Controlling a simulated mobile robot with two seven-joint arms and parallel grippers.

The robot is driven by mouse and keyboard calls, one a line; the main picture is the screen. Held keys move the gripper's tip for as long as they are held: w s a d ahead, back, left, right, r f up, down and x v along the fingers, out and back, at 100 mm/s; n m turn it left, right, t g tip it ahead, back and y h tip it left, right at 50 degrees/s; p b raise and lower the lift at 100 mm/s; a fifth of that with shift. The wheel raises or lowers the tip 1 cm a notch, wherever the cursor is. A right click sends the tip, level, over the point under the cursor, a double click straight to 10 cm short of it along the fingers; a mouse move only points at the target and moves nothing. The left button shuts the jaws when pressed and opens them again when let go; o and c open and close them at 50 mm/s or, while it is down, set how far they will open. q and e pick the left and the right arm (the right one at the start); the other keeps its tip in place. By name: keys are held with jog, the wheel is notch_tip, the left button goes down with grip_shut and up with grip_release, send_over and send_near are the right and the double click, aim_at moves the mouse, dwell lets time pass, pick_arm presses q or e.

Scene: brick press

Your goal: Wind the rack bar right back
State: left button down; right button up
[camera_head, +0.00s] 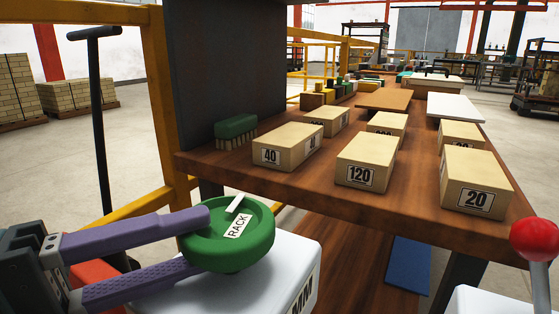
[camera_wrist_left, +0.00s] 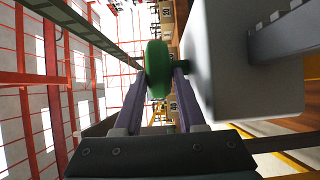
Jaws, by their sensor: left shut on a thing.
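A green round handwheel labelled RACK (camera_head: 228,240) sits on top of a white box (camera_head: 260,287) at the lower left of the head view. A white pointer mark shows on its top. My left gripper (camera_head: 205,238) comes in from the left with purple fingers, shut on the wheel's rim. In the left wrist view the green wheel (camera_wrist_left: 157,68) shows edge-on between the two fingers, with the white box beside it. No rack bar can be made out. My right gripper is not in view.
A wooden bench (camera_head: 300,185) behind holds several numbered tan blocks, such as the block marked 20 (camera_head: 475,182), and a green brush (camera_head: 235,132). A red ball-topped lever (camera_head: 534,240) stands at the right edge. A black T-handled post (camera_head: 98,110) stands at the left.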

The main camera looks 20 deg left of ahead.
aim_at(204, 266)
pick_arm(q)
jog(key=n+t+y+p, duration=0.1)
jog(key=y+p, duration=0.1)
jog(key=d+n+t+y+p, duration=0.1)
jog(key=n+y, duration=0.1)
jog(key=n+t+y+p, duration=0.1)
jog(key=y+p, duration=0.1)
jog(key=shift+s+d+r+n+y+p, duration=0.3)
jog(key=shift+s+d+r+n+y, duration=0.05)
jog(key=shift+n+y, duration=0.05)
jog(key=n+y, duration=0.1)
jog(key=n+y+p, duration=0.1)
jog(key=y, duration=0.1)
jog(key=shift+d+f, duration=0.2)
jog(key=shift+d, duration=0.2)
jog(key=shift+d+f+n+y+p, duration=0.1)
jog(key=shift+d+n+y+p, duration=0.15)
jog(key=shift+n+y, duration=0.45)
jog(key=shift+d+n+y+p, duration=0.1)
jog(key=shift+n+y+p, duration=0.15)
jog(key=shift+y, duration=0.85)
jog(key=c, duration=0.8)
grip_release()
jog(key=shift+o, duration=0.2)
jog(key=shift+s, duration=0.1)
